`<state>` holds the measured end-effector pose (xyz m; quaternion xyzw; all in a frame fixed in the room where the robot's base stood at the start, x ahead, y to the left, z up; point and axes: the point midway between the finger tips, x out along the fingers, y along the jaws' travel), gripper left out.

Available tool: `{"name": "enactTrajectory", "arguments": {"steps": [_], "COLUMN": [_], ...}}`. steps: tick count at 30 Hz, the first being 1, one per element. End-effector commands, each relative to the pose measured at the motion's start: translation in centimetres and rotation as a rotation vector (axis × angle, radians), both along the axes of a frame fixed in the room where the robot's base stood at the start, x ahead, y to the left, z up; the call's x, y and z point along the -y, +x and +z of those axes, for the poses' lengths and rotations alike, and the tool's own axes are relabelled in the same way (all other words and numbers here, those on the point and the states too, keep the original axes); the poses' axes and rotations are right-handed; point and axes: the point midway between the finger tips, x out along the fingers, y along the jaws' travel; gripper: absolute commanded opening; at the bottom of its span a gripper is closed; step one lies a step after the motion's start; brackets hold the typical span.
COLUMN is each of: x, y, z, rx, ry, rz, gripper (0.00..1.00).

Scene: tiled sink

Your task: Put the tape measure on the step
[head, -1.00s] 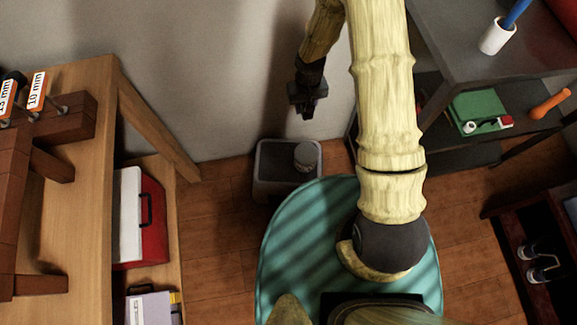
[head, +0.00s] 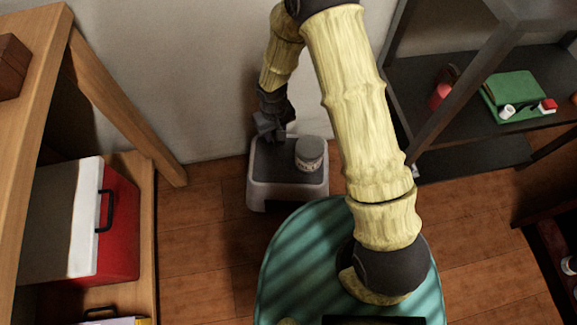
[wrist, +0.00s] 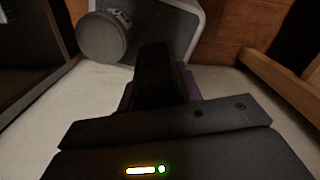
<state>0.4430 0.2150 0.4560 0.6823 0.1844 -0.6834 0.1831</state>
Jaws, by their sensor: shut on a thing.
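The step (head: 262,190) is a low grey stool with a dark top, standing on the floor by the wall. My gripper (head: 270,127) is at the back left part of the step, pointing down. It is shut on a dark thing, most likely the tape measure (wrist: 153,72), which shows between the fingers in the wrist view. Its details are lost in shadow. I cannot tell whether it touches the step top. The step also shows at the top of the wrist view (wrist: 185,22).
A round grey canister (head: 309,154) stands on the right part of the step; it also shows in the wrist view (wrist: 103,36). A wooden shelf with a red and white box (head: 118,225) is at left. A dark shelf unit (head: 450,120) is at right.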

Motion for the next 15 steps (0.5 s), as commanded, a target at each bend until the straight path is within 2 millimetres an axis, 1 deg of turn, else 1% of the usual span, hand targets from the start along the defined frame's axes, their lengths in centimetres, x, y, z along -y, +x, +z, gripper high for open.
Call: {"name": "enactTrajectory", "arguments": {"steps": [1,6,9,12,15], "x": [-0.6,-2.0,-2.9,-3.6,-4.1], "y": [-0.3,-1.1,-1.6,-2.0,-2.3], "z": [-2.2,-5.6,-7.6,-9.1,-9.9], "rx": [0.001,0.0,0.001,0.001,0.001], "ry": [0.001,0.001,0.002,0.002,0.003], "rz": [0.014,0.053,0.076,0.095,0.109], "gripper": [0.04,0.04,0.04,0.04,0.04]}}
